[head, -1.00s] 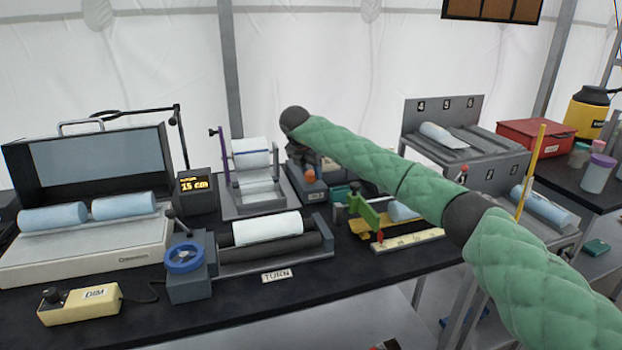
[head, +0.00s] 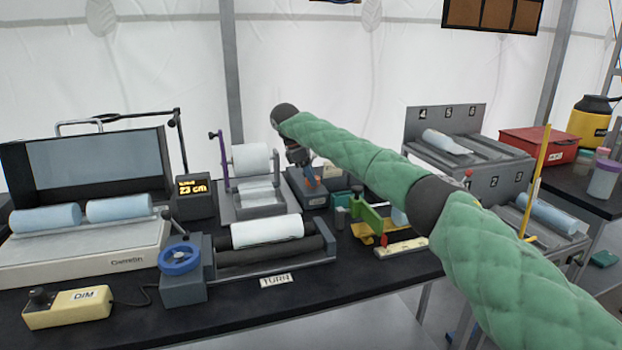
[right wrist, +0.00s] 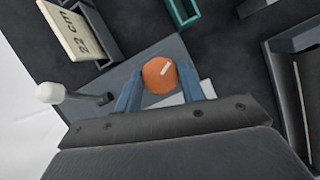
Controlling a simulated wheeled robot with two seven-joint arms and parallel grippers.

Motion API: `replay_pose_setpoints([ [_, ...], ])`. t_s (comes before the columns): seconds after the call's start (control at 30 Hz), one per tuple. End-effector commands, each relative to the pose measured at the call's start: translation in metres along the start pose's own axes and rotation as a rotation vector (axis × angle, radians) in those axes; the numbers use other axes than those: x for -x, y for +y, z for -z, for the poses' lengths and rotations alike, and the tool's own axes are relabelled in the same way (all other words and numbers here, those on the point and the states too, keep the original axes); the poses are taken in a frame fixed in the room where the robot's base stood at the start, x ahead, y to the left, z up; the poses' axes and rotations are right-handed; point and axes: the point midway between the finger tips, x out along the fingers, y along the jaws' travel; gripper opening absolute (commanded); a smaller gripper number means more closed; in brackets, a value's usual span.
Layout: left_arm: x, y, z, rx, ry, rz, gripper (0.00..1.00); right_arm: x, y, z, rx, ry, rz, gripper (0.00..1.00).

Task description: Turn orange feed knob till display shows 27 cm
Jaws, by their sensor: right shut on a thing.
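The orange feed knob (right wrist: 159,74) sits between the two blue fingers of my right gripper (right wrist: 158,88) in the right wrist view. The gripper is shut on it, and a pale mark shows on the knob's top. My left gripper is not in view.
A roller stand with a white roll (head: 252,158) stands left of the knob. In front are a blue handwheel (head: 180,260) and a green-handled tool (head: 367,215). In the right wrist view, a white-tipped lever (right wrist: 50,93) and a block marked 22 cm (right wrist: 75,28) lie near the gripper.

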Motion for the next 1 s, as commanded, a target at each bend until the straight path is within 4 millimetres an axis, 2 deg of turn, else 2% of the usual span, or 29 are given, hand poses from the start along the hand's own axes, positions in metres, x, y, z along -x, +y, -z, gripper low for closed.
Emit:
replay_pose_setpoints([
  [0.2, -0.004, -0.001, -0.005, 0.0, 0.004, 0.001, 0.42, 0.001, 0.002, 0.0, -0.18, 0.0, 0.074, 0.16],
  [0.5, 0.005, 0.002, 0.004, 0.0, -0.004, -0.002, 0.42, 0.001, 0.003, -0.001, -0.367, 0.0, 0.151, 0.16],
  [1.0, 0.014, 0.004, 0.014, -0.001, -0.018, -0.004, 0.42, 0.001, 0.003, -0.001, -0.472, 0.001, 0.194, 0.16],
])
